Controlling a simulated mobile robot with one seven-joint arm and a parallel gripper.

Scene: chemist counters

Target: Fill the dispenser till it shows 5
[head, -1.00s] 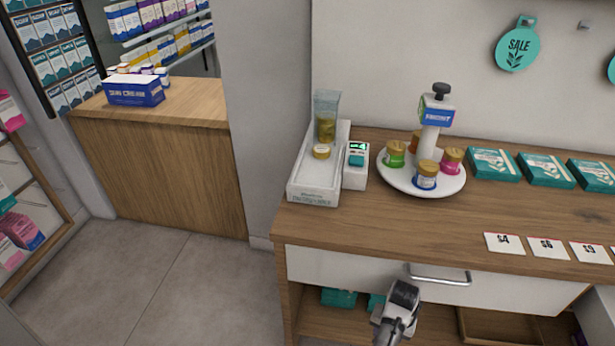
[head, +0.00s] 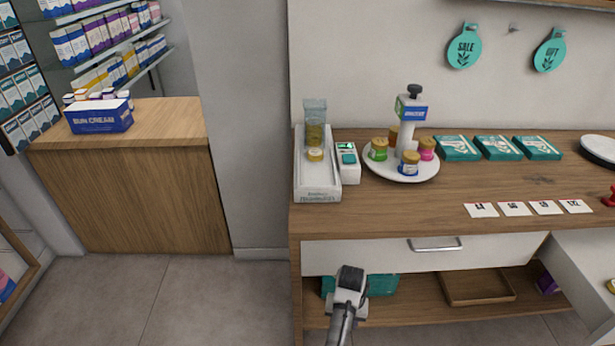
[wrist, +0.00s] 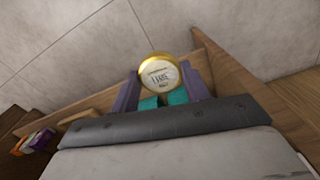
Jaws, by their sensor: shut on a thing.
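The dispenser (head: 317,190) is a white trough at the counter's left end with a clear upright tube (head: 315,112) at its back. A gold-lidded jar (head: 315,154) shows at the foot of the tube. The small white counter unit (head: 348,170) beside it has a lit green display (head: 345,147), too small to read. In the wrist view my gripper (wrist: 162,88) is shut on a gold-lidded jar (wrist: 158,72), whose pale label faces the camera. In the head view my arm's end is low in front of the counter, and the held jar is hidden there.
A round white stand (head: 400,174) with several coloured jars stands right of the dispenser. Teal boxes (head: 457,148) and price cards (head: 481,210) lie further right. A drawer front (head: 380,257) and open lower shelf (head: 420,303) are near my arm. Open floor (head: 205,300) lies left.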

